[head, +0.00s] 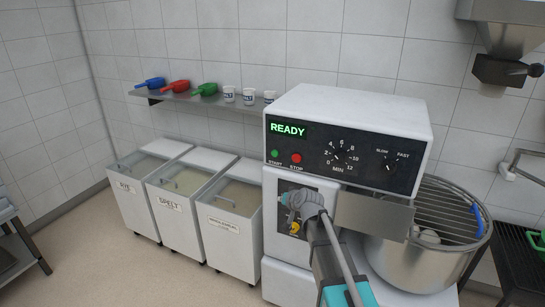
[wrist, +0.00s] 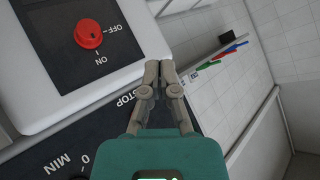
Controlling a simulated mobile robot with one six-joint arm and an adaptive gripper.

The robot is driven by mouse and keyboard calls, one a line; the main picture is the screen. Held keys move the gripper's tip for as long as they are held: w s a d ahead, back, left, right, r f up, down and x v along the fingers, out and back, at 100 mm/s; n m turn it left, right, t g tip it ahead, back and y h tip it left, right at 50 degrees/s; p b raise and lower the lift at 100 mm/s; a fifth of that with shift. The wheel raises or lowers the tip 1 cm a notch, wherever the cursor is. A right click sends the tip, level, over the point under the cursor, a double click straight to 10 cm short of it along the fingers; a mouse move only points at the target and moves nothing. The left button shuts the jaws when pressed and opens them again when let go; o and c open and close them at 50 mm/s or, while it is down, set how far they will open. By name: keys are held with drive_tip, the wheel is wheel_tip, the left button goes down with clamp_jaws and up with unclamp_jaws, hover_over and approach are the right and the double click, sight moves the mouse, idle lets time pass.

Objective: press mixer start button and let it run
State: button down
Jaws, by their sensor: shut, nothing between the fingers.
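The white mixer (head: 345,110) has a dark control panel with a lit display (head: 288,129) reading READY in green. Below the display are the small green START button (head: 275,153) and the red STOP button (head: 296,158). My gripper (head: 290,198) is in front of the mixer body, below these buttons in the picture. In the wrist view my gripper (wrist: 158,68) has its fingertips together, with nothing between them. The STOP label (wrist: 124,99) shows beside the fingers there. The START button is not visible in the wrist view. I cannot tell whether the gripper touches the mixer.
A red ON/OFF knob (wrist: 88,34), its mark toward ON, sits on a dark plate close to the fingers. The steel bowl (head: 405,262) with its wire guard (head: 440,208) is right of my arm. Flour bins (head: 230,220) stand left; a shelf (head: 210,101) holds scoops and cups.

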drive_tip(key=w+a+r+m+t+y, duration=0.1)
drive_tip(key=w+a+r+m+t, duration=0.1)
drive_tip(key=w+a+r+t, duration=0.3)
drive_tip(key=w+a+r, duration=0.2)
drive_tip(key=w+a, duration=0.1)
drive_tip(key=w, duration=0.1)
drive_tip(key=shift+w+a+m, duration=0.15)
drive_tip(key=shift+w+m, duration=0.05)
drive_tip(key=shift+m, duration=0.2)
drive_tip(key=shift+w, duration=0.15)
approach(271, 153)
drive_tip(key=shift+w+a+f, duration=0.7)
drive_tip(key=shift+w+a, duration=1.3)
drive_tip(key=shift+w, duration=0.1)
drive_tip(key=shift+w+d, duration=0.15)
drive_tip(key=shift+w, duration=0.15)
drive_tip(key=shift+w+d, duration=0.3)
drive_tip(key=shift+w, duration=0.5)
idle(0.5)
drive_tip(key=shift+s, duration=0.1)
idle(0.3)
drive_tip(key=shift+s+a, duration=0.3)
drive_tip(key=shift+s, duration=0.45)
